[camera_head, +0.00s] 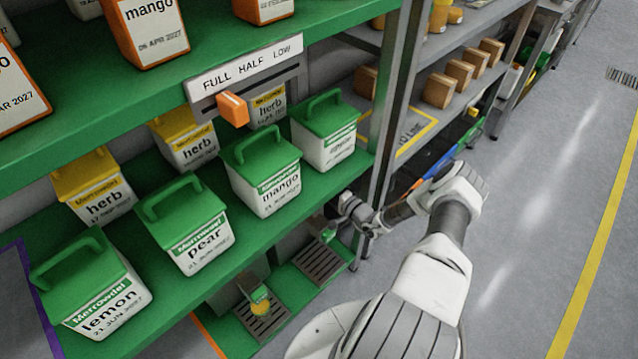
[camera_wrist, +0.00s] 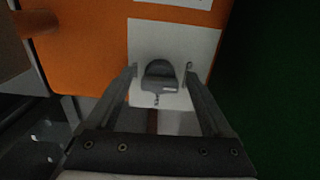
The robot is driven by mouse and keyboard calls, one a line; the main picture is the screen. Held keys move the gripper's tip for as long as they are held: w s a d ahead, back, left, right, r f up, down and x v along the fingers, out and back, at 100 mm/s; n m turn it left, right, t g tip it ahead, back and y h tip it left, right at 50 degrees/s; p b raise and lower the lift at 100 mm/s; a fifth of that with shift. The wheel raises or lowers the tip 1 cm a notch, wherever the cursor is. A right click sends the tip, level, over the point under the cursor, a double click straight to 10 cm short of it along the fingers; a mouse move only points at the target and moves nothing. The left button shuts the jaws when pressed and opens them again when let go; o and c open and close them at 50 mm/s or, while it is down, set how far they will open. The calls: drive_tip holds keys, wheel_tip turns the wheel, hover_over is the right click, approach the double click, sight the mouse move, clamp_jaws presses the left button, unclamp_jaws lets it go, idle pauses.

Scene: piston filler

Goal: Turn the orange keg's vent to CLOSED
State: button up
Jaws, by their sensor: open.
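The orange keg (camera_wrist: 85,60) fills the upper left and middle of the wrist view. A white plate (camera_wrist: 205,40) is on its face. A dark grey vent knob (camera_wrist: 159,76) sits on that plate, with small marks around it that are too small to read. My gripper (camera_wrist: 161,68) is open, with one finger on each side of the knob. I cannot tell whether either finger touches it. In the head view my arm reaches down beside the shelf end, with my gripper (camera_head: 347,210) low there. I cannot make out the keg in that view.
A green shelf (camera_head: 330,190) holds several tubs, including a mango tub (camera_head: 265,180). A shelf post (camera_head: 392,95) stands close to my arm. An orange slider (camera_head: 232,109) hangs under a FULL HALF LOW sign (camera_head: 245,64). Open floor (camera_head: 540,190) lies to the right.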

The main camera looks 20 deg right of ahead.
drive_tip(key=p+v, duration=0.2)
drive_tip(key=v, duration=1.5)
drive_tip(key=shift+s, duration=0.2)
drive_tip(key=shift+r, duration=0.1)
